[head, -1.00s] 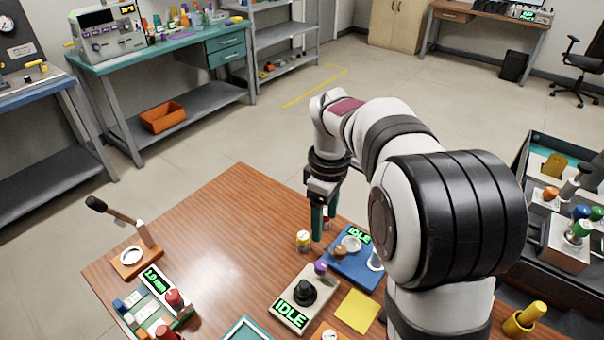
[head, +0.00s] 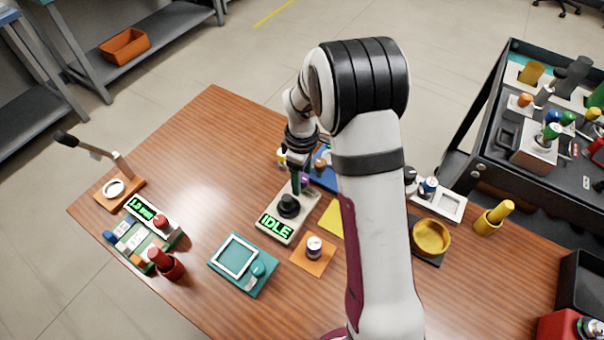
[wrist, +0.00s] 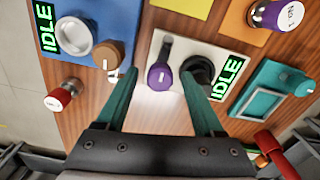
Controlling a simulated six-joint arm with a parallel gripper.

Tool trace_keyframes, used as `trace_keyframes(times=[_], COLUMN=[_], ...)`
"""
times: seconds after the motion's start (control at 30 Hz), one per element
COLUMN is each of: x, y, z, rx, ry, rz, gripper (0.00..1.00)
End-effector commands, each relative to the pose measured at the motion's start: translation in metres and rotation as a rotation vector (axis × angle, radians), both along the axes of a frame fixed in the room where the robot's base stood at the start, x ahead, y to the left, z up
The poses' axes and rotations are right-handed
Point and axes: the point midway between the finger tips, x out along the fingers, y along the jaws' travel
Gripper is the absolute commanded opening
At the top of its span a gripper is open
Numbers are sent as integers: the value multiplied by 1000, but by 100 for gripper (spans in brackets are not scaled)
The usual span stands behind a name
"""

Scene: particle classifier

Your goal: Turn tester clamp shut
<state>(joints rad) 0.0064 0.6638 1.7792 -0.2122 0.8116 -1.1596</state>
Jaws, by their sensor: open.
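A pale grey unit with a green IDLE display (head: 276,226) and a black round part (head: 289,205) stands mid-table; it looks like the tester. Its purple-ended lever (wrist: 160,76) points toward me in the wrist view. My gripper (wrist: 157,78) is open, with its teal fingers either side of the purple end; contact is not clear. In the head view my gripper (head: 299,184) is low behind the black part, and the purple end is mostly hidden. A blue unit (wrist: 85,20) with a brown-orange knob and its own IDLE display lies beside it.
A red-capped vial (wrist: 62,96) stands left of my fingers in the wrist view. A teal framed device (head: 243,265), a vial on an orange pad (head: 310,265) and a yellow pad (head: 332,218) lie nearby. The table's left rear is clear.

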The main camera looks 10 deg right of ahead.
Motion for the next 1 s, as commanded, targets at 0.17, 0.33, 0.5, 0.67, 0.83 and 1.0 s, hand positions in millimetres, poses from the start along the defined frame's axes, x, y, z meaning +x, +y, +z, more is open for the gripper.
trace_keyframes(times=[0.17, 0.33, 0.5, 0.67, 0.83, 1.0], x=[0, 0, 0, 0, 0, 0], y=[0, 0, 0, 0, 0, 0], z=[0, 1, 1, 1, 1, 1], rx=[0, 0, 0, 0, 0, 0], ry=[0, 0, 0, 0, 0, 0], rz=[0, 0, 0, -6, -50, -153], gripper=[48, 17, 0, 0, 0, 0])
